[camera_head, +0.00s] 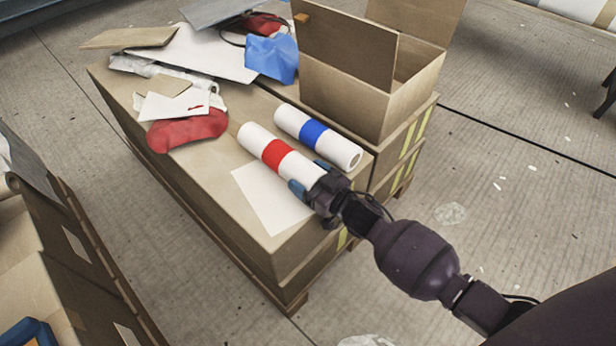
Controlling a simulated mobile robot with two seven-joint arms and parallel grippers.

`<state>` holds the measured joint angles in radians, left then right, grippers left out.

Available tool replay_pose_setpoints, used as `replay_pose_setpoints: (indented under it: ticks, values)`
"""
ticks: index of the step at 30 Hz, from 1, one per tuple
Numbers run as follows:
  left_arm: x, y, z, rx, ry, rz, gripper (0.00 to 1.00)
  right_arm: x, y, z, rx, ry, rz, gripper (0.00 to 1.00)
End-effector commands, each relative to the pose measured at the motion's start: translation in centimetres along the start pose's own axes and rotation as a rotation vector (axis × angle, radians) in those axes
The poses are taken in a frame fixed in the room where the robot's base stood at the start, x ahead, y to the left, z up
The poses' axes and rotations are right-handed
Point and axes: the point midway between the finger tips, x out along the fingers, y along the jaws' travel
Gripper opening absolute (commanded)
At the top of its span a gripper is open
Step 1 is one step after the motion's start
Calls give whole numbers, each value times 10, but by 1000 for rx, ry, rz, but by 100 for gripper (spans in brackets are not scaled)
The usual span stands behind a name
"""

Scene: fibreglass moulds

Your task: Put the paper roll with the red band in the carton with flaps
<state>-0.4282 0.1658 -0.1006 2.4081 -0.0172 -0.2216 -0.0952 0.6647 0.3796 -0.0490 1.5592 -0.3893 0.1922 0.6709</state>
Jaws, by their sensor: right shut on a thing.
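The white paper roll with the red band (276,153) lies over the top of the cardboard stack, its near end inside my right gripper (311,183). My right gripper is shut on that end; whether the roll is lifted off the surface I cannot tell. A second white roll with a blue band (313,133) lies beside it on the right. The open carton with flaps (343,97) stands behind the rolls at the back right, its flaps raised; its inside is mostly hidden. My left gripper is not in view.
A red pad (188,130), a blue cloth (271,58) and loose sheets (200,50) clutter the left and back of the stack's top (215,185). A white sheet (268,203) lies left of my right gripper. Another open box (25,265) stands at lower left.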

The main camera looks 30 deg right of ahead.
Motion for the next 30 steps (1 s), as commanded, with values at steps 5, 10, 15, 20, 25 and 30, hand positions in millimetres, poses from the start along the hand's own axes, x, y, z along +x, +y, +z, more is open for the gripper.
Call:
replay_pose_setpoints:
  ticks: [5, 10, 15, 20, 25, 30]
  values:
    - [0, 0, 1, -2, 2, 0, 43, 0, 0, 2, 0, 2, -1, 37]
    - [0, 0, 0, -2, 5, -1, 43, 0, 0, 3, 0, 0, 0, 100]
    - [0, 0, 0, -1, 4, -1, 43, 0, 0, 3, 0, -1, 0, 100]
    - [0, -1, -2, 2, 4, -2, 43, -1, 0, -2, -1, 0, 0, 100]
    - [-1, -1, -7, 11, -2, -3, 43, -21, 1, -2, -2, -1, 2, 100]
    - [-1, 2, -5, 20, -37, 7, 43, -49, 1, -4, -2, 2, 2, 100]
